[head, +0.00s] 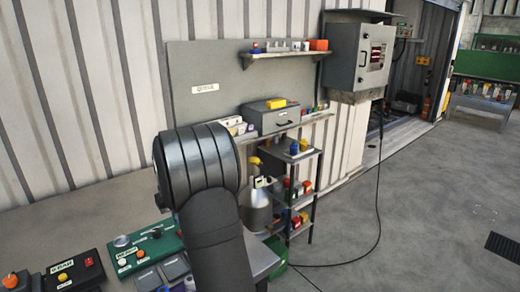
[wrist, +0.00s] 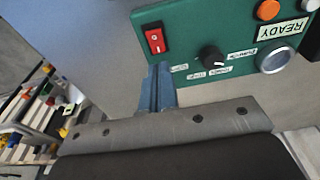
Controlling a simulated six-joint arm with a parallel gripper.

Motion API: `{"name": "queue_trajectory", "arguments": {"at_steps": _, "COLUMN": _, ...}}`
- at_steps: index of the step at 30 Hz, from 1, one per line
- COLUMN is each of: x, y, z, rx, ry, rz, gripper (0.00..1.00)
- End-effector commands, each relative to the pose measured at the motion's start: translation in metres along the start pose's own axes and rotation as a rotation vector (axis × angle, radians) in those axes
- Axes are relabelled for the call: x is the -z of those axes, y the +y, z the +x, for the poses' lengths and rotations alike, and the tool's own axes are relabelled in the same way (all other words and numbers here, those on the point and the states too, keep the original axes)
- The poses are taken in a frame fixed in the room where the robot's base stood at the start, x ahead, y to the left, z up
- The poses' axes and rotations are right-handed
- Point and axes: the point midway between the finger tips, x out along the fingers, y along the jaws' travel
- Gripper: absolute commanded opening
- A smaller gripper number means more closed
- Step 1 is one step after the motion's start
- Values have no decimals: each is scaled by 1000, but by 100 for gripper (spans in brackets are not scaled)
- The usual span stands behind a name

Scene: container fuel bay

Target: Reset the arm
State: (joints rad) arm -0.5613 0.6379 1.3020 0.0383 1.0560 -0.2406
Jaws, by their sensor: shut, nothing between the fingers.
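My gripper (wrist: 159,86) shows in the wrist view with its two blue-grey fingers together and nothing between them. Its tips are close to the lower left edge of a green control panel (wrist: 212,38); I cannot tell whether they touch it. The panel carries a red rocker switch (wrist: 155,40), a black knob (wrist: 212,56), an orange button (wrist: 267,9) and a silver round part (wrist: 276,58) beside a READY label. In the head view my dark arm rises in the middle and hides my gripper. The green panel (head: 146,250) shows left of the arm.
Black boxes with buttons (head: 75,272) stand at the lower left. Behind my arm are a shelf (head: 285,54), a grey drawer box (head: 270,117) and a small rack (head: 300,158) of coloured items. A grey cabinet (head: 357,55) hangs on the wall. A cable crosses the open floor at right.

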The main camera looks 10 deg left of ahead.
Motion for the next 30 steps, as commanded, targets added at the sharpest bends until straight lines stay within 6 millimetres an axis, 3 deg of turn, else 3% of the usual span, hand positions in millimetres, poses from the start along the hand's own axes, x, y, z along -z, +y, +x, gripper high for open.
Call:
{"name": "queue_trajectory", "arguments": {"at_steps": 6, "x": -4, "y": 0, "z": 28, "rx": 0, "ry": -1, "rz": 0, "gripper": 0}}
{"name": "queue_trajectory", "arguments": {"at_steps": 11, "x": -6, "y": 0, "z": 37, "rx": 0, "ry": -1, "rz": 0, "gripper": 0}}
{"name": "queue_trajectory", "arguments": {"at_steps": 23, "x": -5, "y": 0, "z": 32, "rx": 0, "ry": 1, "rz": 0, "gripper": 0}}
{"name": "queue_trajectory", "arguments": {"at_steps": 30, "x": 0, "y": 0, "z": 1, "rx": -1, "ry": 4, "rz": -1, "gripper": 0}}
